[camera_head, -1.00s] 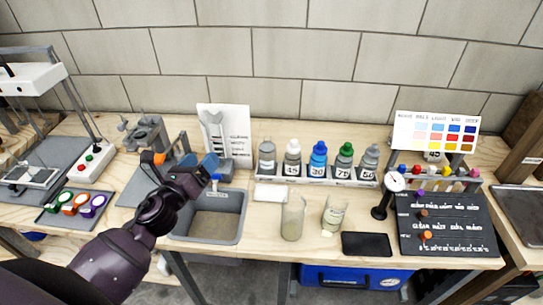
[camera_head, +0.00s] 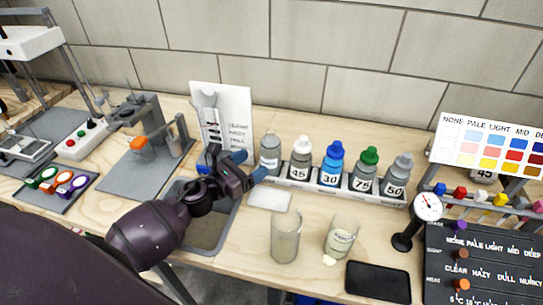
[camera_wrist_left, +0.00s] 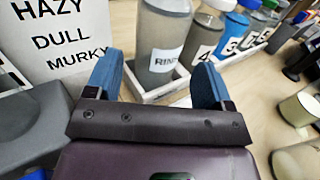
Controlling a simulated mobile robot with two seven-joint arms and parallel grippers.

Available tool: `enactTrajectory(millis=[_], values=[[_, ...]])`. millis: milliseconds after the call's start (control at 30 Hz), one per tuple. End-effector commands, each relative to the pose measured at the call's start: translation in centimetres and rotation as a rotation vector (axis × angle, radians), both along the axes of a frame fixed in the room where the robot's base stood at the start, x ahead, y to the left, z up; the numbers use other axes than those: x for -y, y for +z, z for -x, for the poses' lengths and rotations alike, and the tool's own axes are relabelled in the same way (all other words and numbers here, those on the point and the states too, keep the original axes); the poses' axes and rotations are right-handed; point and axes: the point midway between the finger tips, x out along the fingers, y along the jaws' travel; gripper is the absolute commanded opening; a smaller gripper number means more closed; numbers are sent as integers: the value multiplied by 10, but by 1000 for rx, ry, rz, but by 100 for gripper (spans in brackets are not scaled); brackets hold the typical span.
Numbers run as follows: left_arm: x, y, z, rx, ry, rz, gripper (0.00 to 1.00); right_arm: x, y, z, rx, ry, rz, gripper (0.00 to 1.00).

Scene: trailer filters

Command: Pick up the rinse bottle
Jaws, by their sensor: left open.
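The rinse bottle (camera_head: 270,154) is a grey bottle at the left end of the white bottle rack (camera_head: 312,186). In the left wrist view the bottle (camera_wrist_left: 163,40) stands upright, and its label begins "RIN". My left gripper (camera_head: 248,167) is open, with blue fingertips spread just to the left of the bottle. In the left wrist view the gripper (camera_wrist_left: 160,78) has the bottle ahead between its fingers, with nothing held. The bottle's top is cut off in that view. My right gripper is not in view.
Bottles marked 45 (camera_head: 300,160), 30 (camera_head: 331,165), 75 (camera_head: 364,170) and 50 (camera_head: 396,177) stand in the same rack. A white card (camera_head: 222,122) stands behind my gripper. A grey sink (camera_head: 208,235) lies below my arm.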

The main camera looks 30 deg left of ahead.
Motion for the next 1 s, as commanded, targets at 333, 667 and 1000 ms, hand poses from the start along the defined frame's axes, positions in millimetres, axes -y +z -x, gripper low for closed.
enactTrajectory(millis=[333,667,1000], values=[[9,-2,-24,-1,1,3,75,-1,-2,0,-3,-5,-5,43],[22,-6,-61,-1,1,2,75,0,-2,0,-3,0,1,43],[23,-7,-65,-2,1,2,74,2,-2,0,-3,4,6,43]])
